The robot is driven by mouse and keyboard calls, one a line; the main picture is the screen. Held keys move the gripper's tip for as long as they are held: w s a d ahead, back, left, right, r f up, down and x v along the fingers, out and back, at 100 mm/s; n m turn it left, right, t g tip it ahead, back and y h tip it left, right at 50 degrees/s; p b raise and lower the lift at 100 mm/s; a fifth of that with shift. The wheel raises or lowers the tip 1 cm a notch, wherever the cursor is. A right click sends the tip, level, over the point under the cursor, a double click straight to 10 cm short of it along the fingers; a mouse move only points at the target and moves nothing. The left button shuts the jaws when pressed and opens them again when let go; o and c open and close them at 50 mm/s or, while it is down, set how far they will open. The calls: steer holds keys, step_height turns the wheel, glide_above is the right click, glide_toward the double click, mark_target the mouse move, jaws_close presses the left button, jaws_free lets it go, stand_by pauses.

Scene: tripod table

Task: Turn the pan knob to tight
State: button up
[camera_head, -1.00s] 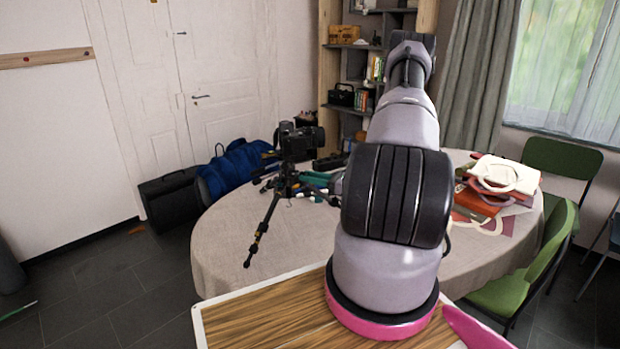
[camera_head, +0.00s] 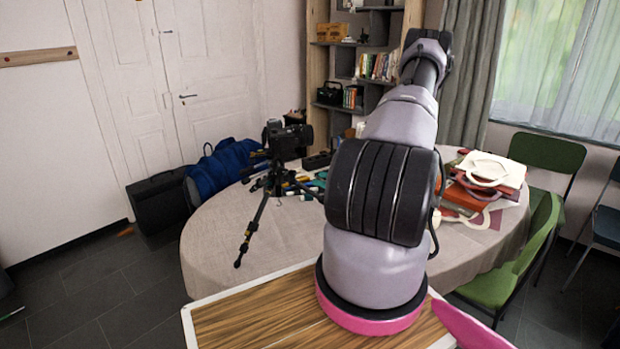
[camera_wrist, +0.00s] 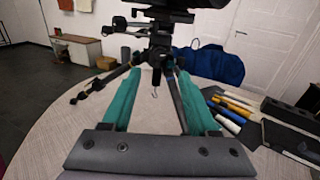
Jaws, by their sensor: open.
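The camera on its tripod (camera_head: 262,200) stands on the round table in the head view, left of my arm. In the wrist view the tripod head (camera_wrist: 160,42) with its dark levers and knobs is at top centre, and the camera body is cut off by the top edge. A small dark knob (camera_wrist: 118,23) sticks out on its left side; I cannot tell whether it is the pan knob. My gripper (camera_wrist: 157,74) is open, with its two teal fingers spread and nothing between their tips but the tripod's lower column behind. My arm mostly hides the gripper in the head view.
The round table (camera_head: 215,235) carries several pens and markers (camera_wrist: 232,108) right of the tripod. Stacked bags (camera_head: 485,180) lie on its right side. A blue bag (camera_head: 225,165) and a black case (camera_head: 160,200) are behind it. Green chairs (camera_head: 505,285) stand at right.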

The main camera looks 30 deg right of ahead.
mark_target(294, 173)
steer(key=shift+v, duration=1)
step_height(294, 173, down, 4)
steer(key=w+a+t+y, duration=0.2)
steer(key=t+y, duration=0.1)
steer(key=x, duration=1)
steer(key=shift+w+r, duration=0.25)
steer(key=shift+w, duration=0.15)
jaws_close()
